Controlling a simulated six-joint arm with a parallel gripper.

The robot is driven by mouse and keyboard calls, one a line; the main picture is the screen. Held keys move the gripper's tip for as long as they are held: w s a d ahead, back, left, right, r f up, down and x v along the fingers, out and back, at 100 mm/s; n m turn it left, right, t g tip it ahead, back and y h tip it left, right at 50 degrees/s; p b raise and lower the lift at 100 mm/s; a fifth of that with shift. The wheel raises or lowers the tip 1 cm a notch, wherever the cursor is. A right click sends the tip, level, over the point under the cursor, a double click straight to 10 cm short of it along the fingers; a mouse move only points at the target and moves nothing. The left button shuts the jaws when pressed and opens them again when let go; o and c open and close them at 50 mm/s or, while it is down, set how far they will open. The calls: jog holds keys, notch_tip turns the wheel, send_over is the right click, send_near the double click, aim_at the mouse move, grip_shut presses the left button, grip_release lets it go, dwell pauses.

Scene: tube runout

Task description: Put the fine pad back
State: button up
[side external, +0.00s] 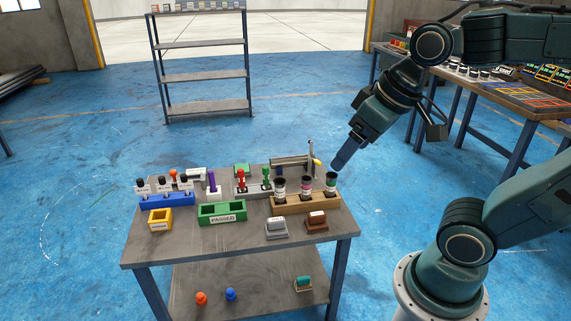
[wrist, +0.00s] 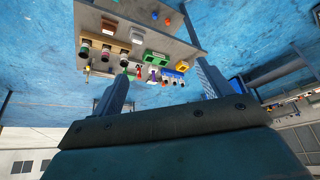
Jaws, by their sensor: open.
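No readable label tells me which block is the fine pad. A grey block (side external: 276,228) and a red-brown block (side external: 316,221) sit side by side near the front right of the table (side external: 180,251). A teal-topped block (side external: 303,283) on a tan base rests on the lower shelf. The grey block (wrist: 136,37) and red-brown block (wrist: 108,25) also show small in the wrist view. My gripper (side external: 342,160) hangs above the table's back right corner, beyond the wooden rack. The wrist view shows its two fingers (wrist: 162,70) apart, with nothing between them.
A wooden rack (side external: 292,207) holds dark-capped tubes. A green PASSED tray (side external: 222,219), a yellow bin (side external: 160,225) and a blue rack (side external: 166,199) stand to the left. A metal post (side external: 311,158) rises near my gripper. Orange (side external: 201,298) and blue (side external: 231,294) pieces sit below.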

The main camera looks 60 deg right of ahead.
jog(key=s, duration=0.3)
jog(key=shift+s+a+f+n, duration=0.1)
jog(key=shift+a+f+n, duration=0.15)
jog(key=shift+n, duration=0.15)
